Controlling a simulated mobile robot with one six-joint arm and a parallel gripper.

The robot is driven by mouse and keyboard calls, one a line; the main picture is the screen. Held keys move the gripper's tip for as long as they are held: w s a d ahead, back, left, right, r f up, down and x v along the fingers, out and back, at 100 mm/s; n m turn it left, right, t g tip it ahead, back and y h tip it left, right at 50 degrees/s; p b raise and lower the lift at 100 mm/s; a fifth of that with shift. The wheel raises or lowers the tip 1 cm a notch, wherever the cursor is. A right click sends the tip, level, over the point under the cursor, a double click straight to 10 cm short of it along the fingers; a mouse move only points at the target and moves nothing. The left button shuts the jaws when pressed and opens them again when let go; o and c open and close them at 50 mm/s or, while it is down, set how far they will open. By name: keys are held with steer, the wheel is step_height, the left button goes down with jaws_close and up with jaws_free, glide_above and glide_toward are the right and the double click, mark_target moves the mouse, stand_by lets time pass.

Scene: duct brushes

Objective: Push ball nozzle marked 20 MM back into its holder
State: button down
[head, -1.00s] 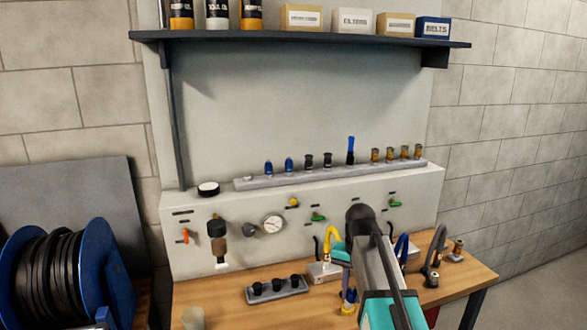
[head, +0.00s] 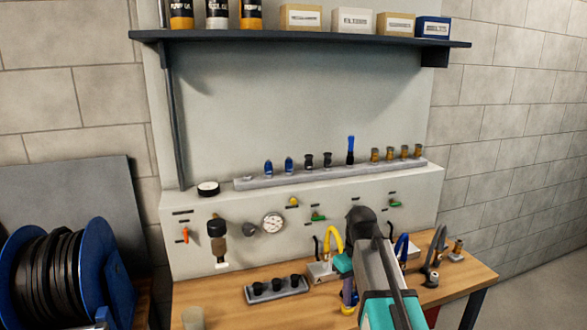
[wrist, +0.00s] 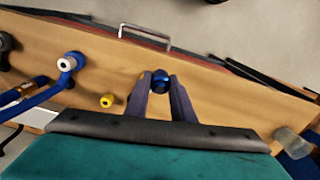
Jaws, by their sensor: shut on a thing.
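My gripper (wrist: 160,84) is shut on a small dark blue nozzle (wrist: 160,78) with a rounded end, over the wooden bench. In the head view my gripper (head: 347,292) is low over the bench, partly hidden by my own arm; I cannot make out the held nozzle there. No 20 MM mark is readable, and the holder cannot be told for sure. A grey rail (head: 330,175) on top of the panel carries blue, black and brass fittings in a row, one blue piece (head: 350,150) standing taller.
A grey block with black caps (head: 277,288) lies on the bench. A yellow fitting (wrist: 107,100) is left of my gripper. A cup (head: 193,317) stands at the front left.

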steer(key=shift+n, duration=0.3)
steer(key=shift+w+r, duration=0.25)
steer(key=shift+r, duration=0.3)
step_height(320, 180, up, 14)
steer(key=w, duration=0.2)
steer(key=shift+w+f, duration=0.15)
steer(key=shift+f, duration=0.1)
